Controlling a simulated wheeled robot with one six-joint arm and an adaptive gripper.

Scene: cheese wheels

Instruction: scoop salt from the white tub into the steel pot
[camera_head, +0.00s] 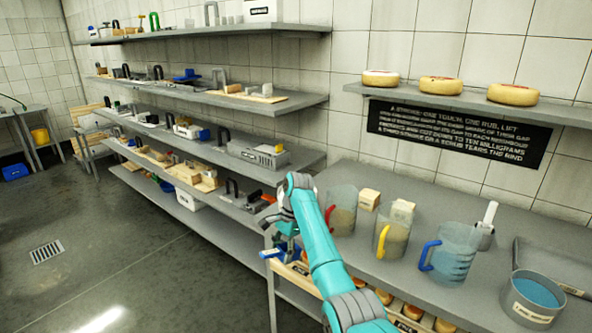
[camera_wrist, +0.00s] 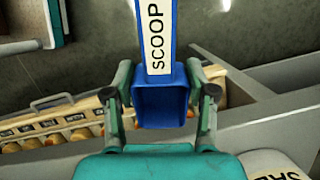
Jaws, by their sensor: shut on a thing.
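My gripper (camera_wrist: 160,95) is shut on the blue scoop (camera_wrist: 160,103), whose handle carries the label "SCOOP". The scoop's hollow looks empty in the wrist view. In the head view my gripper (camera_head: 287,228) is at the left end of the grey bench, and the scoop (camera_head: 270,253) shows only in part. A white thing with cut-off letters "SAL" (camera_wrist: 278,166), apparently the salt tub, shows at the wrist view's bottom right; its inside is out of view. A grey metal pot (camera_head: 530,310) with blue contents stands at the bench's right front; its label is too small to read.
Clear jugs with yellow (camera_head: 383,240), red (camera_head: 328,217) and blue (camera_head: 430,255) handles stand on the bench (camera_head: 390,277). Cheese wheels (camera_head: 440,89) sit on a wall shelf above. Crowded shelves (camera_head: 250,170) line the left wall. Open floor (camera_head: 140,270) lies left.

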